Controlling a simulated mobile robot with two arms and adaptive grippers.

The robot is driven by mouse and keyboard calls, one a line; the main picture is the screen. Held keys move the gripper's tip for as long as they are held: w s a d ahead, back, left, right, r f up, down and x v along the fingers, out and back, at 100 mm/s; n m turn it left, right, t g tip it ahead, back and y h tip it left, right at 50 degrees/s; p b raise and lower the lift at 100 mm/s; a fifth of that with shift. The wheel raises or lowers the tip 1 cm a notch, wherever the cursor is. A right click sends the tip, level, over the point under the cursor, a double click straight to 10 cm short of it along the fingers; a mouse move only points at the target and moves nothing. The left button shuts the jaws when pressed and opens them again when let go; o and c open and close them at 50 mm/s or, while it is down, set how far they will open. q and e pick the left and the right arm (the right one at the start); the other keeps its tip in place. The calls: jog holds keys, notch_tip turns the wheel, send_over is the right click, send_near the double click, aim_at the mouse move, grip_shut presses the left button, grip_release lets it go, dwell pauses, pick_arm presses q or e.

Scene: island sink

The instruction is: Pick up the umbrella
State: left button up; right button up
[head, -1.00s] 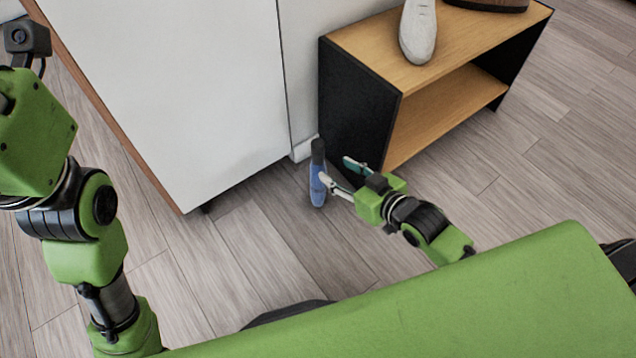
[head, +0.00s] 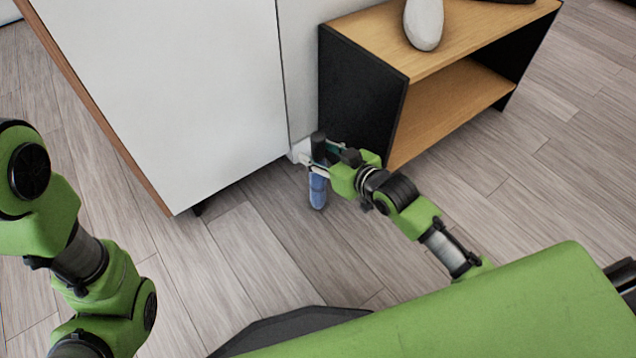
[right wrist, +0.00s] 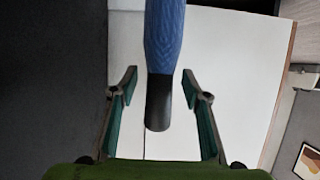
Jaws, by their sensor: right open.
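The umbrella (head: 317,190) is folded, blue with a dark handle, and stands upright on the floor between the white cabinet and the shelf. My right gripper (head: 318,157) is open at its upper part, with the fingers around the handle region in the head view. In the right wrist view the umbrella (right wrist: 164,40) comes down from the top edge, and its dark handle lies between the two spread fingers of the gripper (right wrist: 160,88), with gaps on both sides. My left arm shows at the left of the head view, but its gripper is out of the picture.
A white cabinet (head: 170,90) with a wooden edge stands to the left of the umbrella. The plank floor (head: 260,250) in front is clear.

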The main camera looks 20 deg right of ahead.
jog(key=shift+w+a+f, duration=0.1)
jog(key=shift+w+a, duration=0.05)
jog(key=shift+w, duration=0.2)
grip_shut()
